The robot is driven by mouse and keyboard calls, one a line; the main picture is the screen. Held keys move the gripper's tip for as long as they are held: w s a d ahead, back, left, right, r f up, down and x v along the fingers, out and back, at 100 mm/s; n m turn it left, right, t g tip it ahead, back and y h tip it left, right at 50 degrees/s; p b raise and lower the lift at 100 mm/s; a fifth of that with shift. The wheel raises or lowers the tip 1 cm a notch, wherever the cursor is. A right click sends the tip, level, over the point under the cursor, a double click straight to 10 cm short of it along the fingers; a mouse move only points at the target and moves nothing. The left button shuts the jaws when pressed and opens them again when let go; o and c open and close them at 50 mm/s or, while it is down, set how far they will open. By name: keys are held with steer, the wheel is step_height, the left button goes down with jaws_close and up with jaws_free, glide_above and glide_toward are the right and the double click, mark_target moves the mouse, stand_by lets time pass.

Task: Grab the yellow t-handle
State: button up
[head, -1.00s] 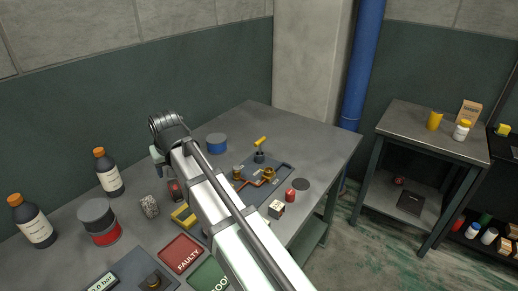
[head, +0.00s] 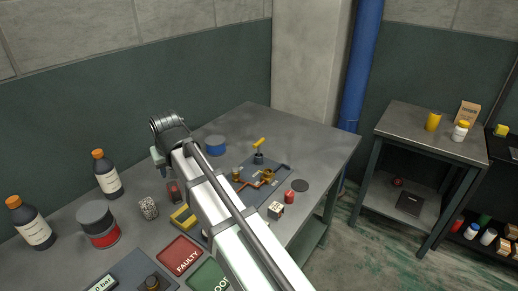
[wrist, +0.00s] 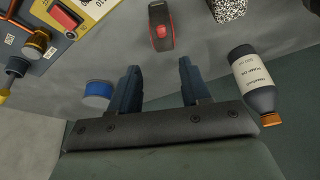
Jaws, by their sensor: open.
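The yellow t-handle (head: 259,142) stands upright on a dark fitting at the back of a grey plate with copper piping, right of my arm in the head view. In the wrist view a small yellow part of it (wrist: 4,95) shows at the left edge, cut off by the frame. My gripper (wrist: 160,85) is open with nothing between its fingers. It is above the table, well to the left of the t-handle in the head view, where its fingers (head: 157,157) show only partly.
A blue-and-white round tin (head: 216,144) lies between my gripper and the t-handle. Dark bottles (head: 108,174), a red-banded container (head: 98,224) and a speckled block (head: 149,208) stand to the left. The table's far right corner (head: 300,135) is clear.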

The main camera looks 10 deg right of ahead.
steer(key=w+d+r+m+h, duration=0.1)
steer(key=w+d+m, duration=0.1)
steer(key=w+d, duration=0.5)
steer(key=w+d+r+m+h, duration=0.15)
steer(key=w+d, duration=0.25)
steer(key=d, duration=0.8)
steer(key=m+g+h, duration=0.1)
steer(key=m+h, duration=0.2)
steer(key=m, duration=0.7)
glide_toward(259, 141)
steer(key=shift+y, duration=0.25)
steer(key=x, duration=1.2)
steer(key=shift+s+d+f, duration=0.1)
steer(key=shift+d+f, duration=0.05)
jaws_close()
